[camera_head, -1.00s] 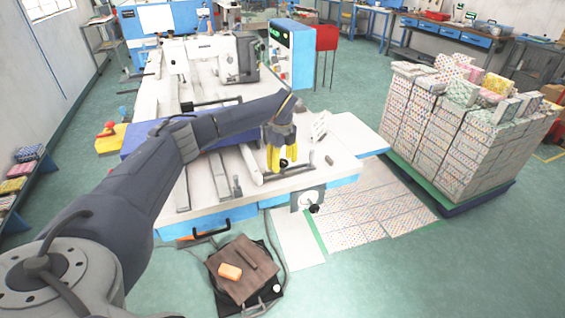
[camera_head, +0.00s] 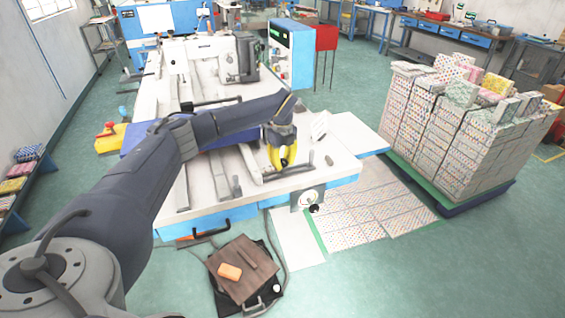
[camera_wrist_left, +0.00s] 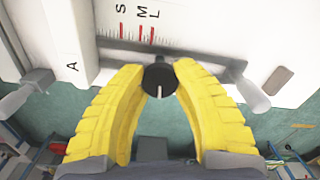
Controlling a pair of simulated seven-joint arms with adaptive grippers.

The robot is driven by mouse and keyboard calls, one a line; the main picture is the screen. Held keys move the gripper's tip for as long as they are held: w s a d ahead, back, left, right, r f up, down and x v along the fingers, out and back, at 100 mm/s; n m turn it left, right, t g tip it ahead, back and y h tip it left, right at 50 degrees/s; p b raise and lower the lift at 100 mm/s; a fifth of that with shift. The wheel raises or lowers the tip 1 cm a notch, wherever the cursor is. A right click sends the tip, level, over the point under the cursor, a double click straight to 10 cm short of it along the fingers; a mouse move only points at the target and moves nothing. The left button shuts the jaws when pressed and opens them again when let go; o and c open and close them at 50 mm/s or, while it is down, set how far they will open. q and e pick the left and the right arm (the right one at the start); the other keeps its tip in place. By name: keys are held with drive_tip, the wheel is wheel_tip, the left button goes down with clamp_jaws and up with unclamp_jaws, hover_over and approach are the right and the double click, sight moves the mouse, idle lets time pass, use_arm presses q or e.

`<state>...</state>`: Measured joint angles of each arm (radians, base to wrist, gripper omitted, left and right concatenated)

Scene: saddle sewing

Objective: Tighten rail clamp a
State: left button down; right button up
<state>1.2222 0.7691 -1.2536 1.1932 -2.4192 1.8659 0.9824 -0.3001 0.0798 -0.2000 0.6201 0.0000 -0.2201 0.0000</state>
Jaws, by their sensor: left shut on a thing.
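My left gripper (camera_head: 281,163) has yellow fingers and is at the near right part of the white table in the head view. In the left wrist view its fingertips (camera_wrist_left: 159,76) are shut on a round black knob (camera_wrist_left: 160,82) with a white line, one finger on each side. The knob is in front of the white rail edge, below a red scale marked S, M and L (camera_wrist_left: 140,32). A plate lettered A (camera_wrist_left: 72,67) is to the left of the knob. Whether the knob belongs to clamp a cannot be told. My right gripper is not in view.
Grey levers flank the knob, one left (camera_wrist_left: 25,92) and one right (camera_wrist_left: 250,94). A sewing machine (camera_head: 235,57) stands farther back on the table. Stacked patterned bundles (camera_head: 445,120) stand on a pallet to the right. A brown panel with an orange block (camera_head: 229,272) lies low in front.

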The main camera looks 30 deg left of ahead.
sight(283, 161)
use_arm(q)
drive_tip(key=m, duration=0.5)
drive_tip(key=shift+w+a+r, duration=0.1)
drive_tip(key=m, duration=0.4)
drive_tip(key=shift+m, duration=0.4)
drive_tip(key=m, duration=0.4)
drive_tip(key=shift+m, duration=2.3)
drive_tip(key=c, duration=0.9)
unclamp_jaws()
wheel_tip(283, 161, up, 12)
